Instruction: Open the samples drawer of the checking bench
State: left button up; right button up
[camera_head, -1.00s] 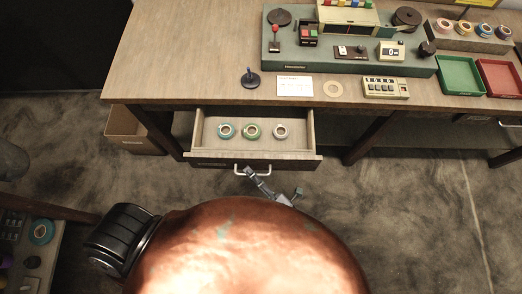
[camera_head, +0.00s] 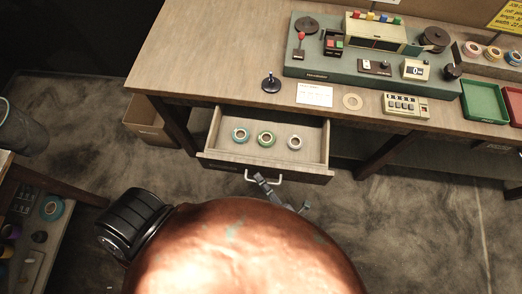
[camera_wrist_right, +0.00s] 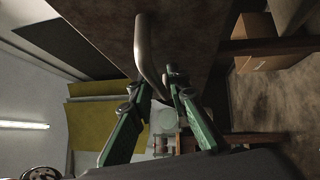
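The open samples drawer (camera_head: 312,165) sticks out from the front of the checking bench (camera_head: 205,62). My right gripper (camera_head: 262,181) is at the handle. In the right wrist view its green fingers (camera_wrist_right: 158,88) stand on both sides of the bar and appear shut on it. My left gripper is not in view.
A cardboard box (camera_head: 150,122) stands on the floor left of the bench. Another table (camera_head: 38,215) with a teal roll is at the lower left, below a dark bin (camera_head: 18,132). Green tray (camera_head: 482,102) and devices stand on the bench top. Floor in front of the drawer's right side is clear.

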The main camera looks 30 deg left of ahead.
jog(key=v, duration=1.2)
jog(key=shift+w, duration=0.1)
